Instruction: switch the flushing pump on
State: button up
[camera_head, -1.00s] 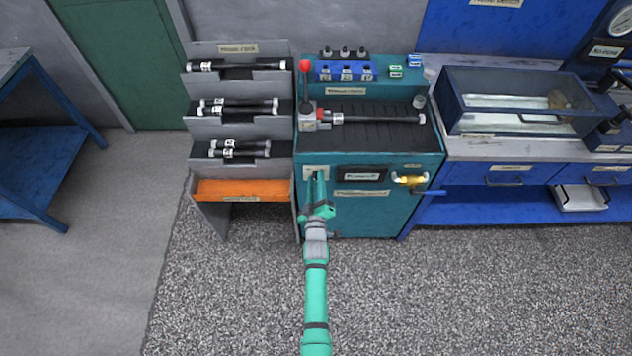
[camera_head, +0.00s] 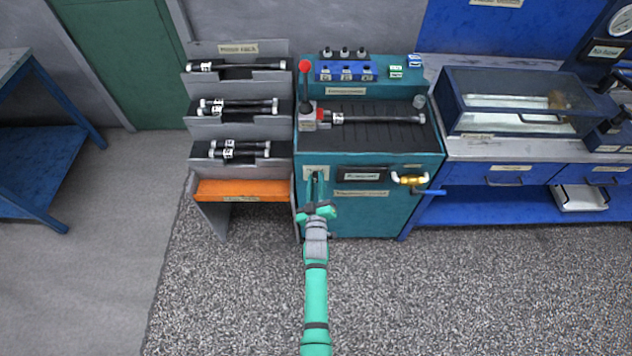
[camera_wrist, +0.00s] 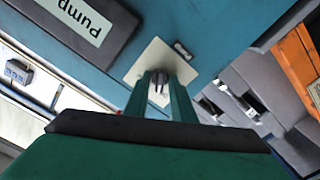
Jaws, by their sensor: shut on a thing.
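The teal bench cabinet (camera_head: 375,215) stands in the middle of the head view. On its upper left front is a small pale switch plate (camera_head: 323,168), which the wrist view also shows tilted (camera_wrist: 144,66). A dark rotary knob (camera_wrist: 158,87) sits at the middle of that plate. My gripper (camera_head: 315,178) reaches the plate from the front. In the wrist view its two fingers are closed on the knob, one on each side, and partly hide it. A dark panel with a pale label reading "Pump" (camera_wrist: 80,17) is beside the plate.
A yellow valve with a blue handle (camera_head: 411,180) projects from the cabinet's right front. A red-knobbed lever (camera_head: 305,68) stands on top at left. A grey rack with black cylinders (camera_head: 200,125) and an orange tray (camera_head: 243,190) adjoin on the left. The floor in front is clear.

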jog(key=m, duration=0.4)
jog(key=shift+m, duration=0.3)
jog(key=m, duration=0.3)
jog(key=shift+m, duration=0.4)
jog(key=m, duration=0.3)
jog(key=shift+f+m, duration=0.1)
jog(key=shift+m, duration=1.9)
jog(key=o, duration=0.7)
jog(key=shift+s, duration=0.1)
jog(key=s, duration=1)
jog(key=shift+s, duration=0.35)
